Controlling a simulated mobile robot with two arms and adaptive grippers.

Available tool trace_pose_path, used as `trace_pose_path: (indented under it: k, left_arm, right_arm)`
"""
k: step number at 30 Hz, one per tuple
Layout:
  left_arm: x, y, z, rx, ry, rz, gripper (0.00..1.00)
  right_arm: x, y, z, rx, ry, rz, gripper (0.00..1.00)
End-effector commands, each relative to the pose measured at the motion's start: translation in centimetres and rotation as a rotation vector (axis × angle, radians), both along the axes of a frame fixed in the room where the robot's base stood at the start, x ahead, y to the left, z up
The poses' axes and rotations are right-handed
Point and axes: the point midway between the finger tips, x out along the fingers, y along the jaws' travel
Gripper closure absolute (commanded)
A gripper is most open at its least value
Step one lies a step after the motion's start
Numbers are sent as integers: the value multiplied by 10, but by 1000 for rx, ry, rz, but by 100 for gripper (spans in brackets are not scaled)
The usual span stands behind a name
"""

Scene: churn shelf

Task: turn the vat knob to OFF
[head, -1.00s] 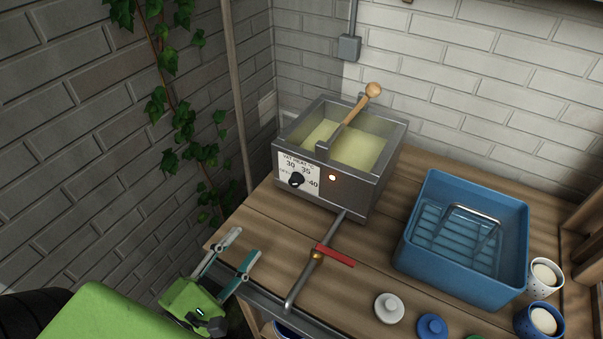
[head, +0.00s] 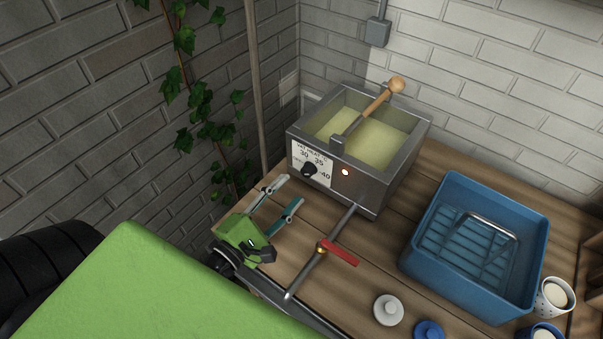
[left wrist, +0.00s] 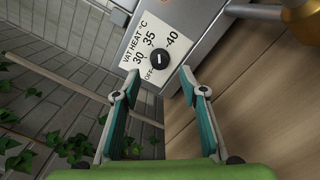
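The vat (head: 372,182) is a grey metal box with pale yellow liquid, standing at the back left of the wooden worktop. Its black knob (head: 309,170) sits on a white dial plate marked VAT HEAT °C with OFF, 30, 35 and 40. In the left wrist view the knob (left wrist: 159,60) shows a white pointer line; which mark it points to I cannot tell. A small light (head: 345,172) glows right of the dial. My left gripper (head: 286,190) is open and empty, its fingers pointing toward the knob, a short way off. My right gripper is not in view.
A pipe with a red-handled valve (head: 338,253) runs forward from the vat, close right of my left gripper. A blue crate (head: 428,258) stands to the right. A wooden-handled tool (head: 376,103) rests in the vat. White and blue lids lie in front.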

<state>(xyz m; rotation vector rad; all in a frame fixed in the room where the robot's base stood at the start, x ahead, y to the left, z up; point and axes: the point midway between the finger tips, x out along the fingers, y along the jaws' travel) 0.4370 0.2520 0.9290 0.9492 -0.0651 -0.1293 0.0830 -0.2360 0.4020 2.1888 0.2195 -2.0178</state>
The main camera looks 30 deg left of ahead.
Motion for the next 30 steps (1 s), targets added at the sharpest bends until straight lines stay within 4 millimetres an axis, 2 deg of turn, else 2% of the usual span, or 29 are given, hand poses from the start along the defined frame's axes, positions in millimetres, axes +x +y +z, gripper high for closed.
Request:
trace_pose_path:
  k: [3,10,15,23,24,28,30]
  left_arm:
    - [22,-2,4,-3,-4,3,61]
    - [50,-7,2,-2,-1,1,61]
    - [59,-8,0,-1,0,0,61]
    - [59,-8,0,-1,0,0,61]
    - [59,-8,0,-1,0,0,66]
    - [59,-8,0,-1,0,0,99]
    - [59,-8,0,-1,0,0,99]
  right_arm:
    - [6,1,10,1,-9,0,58]
    - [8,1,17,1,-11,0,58]
    - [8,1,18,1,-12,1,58]
    - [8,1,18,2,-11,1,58]
    - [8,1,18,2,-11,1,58]
    - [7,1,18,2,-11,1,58]
    - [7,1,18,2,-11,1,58]
